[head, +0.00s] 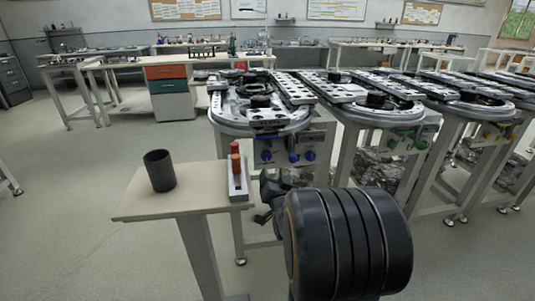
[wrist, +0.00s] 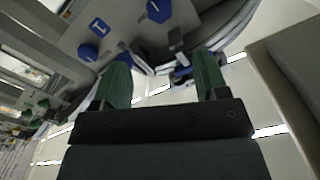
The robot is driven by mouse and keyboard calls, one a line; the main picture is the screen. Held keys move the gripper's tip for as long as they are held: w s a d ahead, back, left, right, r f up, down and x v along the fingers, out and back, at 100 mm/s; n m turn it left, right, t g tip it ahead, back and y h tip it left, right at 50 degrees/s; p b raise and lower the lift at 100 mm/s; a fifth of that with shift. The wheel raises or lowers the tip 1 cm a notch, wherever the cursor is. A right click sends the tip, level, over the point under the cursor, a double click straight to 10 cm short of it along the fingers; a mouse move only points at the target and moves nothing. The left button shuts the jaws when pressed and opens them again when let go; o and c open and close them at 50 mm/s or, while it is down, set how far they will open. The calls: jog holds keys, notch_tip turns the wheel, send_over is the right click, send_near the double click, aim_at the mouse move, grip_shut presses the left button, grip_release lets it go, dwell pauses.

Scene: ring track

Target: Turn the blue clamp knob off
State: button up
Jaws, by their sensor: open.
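Blue knobs show on the front panel of the nearest ring track station in the head view, at the left (head: 266,155), middle (head: 293,157) and right (head: 310,155). I cannot tell which is the clamp knob. In the wrist view, blue knobs show on the grey panel (wrist: 125,35), one (wrist: 159,10) at the top edge and two toward the upper left, one of them with a white mark (wrist: 98,26). My gripper (wrist: 158,85) is open, its green fingers apart with nothing held. Another small blue part (wrist: 182,75) shows beyond the fingers. In the head view my arm hides most of the gripper.
More ring track stations (head: 385,105) stand to the right. Floor at left is clear.

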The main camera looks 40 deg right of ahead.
aim_at(267, 157)
jog(key=p+x, duration=0.1)
jog(key=x, duration=1.2)
jog(key=c, duration=0.9)
